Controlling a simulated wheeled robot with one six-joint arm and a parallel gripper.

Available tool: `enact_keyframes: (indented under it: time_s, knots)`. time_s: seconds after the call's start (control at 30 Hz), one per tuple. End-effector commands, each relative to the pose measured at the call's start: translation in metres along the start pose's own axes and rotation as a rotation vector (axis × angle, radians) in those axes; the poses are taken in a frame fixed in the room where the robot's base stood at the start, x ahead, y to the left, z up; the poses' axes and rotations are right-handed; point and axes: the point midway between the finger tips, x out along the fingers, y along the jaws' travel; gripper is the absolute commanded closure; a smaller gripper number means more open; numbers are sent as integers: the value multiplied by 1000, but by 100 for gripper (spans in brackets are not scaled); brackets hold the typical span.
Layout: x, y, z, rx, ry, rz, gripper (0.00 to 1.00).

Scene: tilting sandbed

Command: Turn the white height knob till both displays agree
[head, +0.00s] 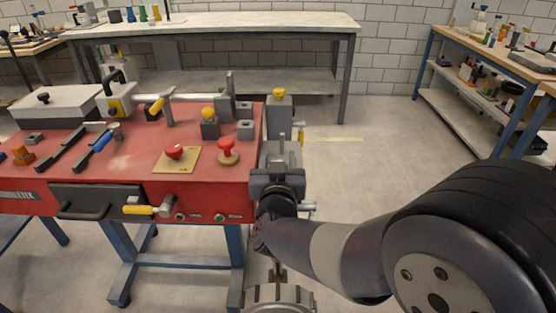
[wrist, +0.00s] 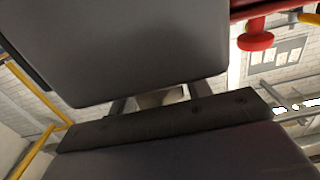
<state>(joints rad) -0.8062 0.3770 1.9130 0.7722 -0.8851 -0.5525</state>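My gripper (head: 278,178) is at the right end of the red bench in the head view, close beside its edge. The wrist view shows its dark fingers (wrist: 160,98) apart, with a pale rounded piece (wrist: 162,97) between them. This piece may be the white knob, but a large grey block (wrist: 140,45) hides most of it. I cannot tell whether the fingers touch it. No white knob shows clearly in the head view, where my gripper and arm cover part of the bench's right end. I cannot make out either display.
A yellow-handled lever (head: 140,210) sticks out in front. The floor (head: 350,145) to the right is open up to a shelf unit (head: 465,105).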

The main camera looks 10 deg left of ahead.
Motion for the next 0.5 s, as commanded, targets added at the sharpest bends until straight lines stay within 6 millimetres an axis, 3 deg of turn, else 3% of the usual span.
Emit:
enact_keyframes:
  time_s: [0.33,0.5]
  knots:
    - [0,0,0,0,0,0,83]
    - [0,0,0,0,0,-4,84]
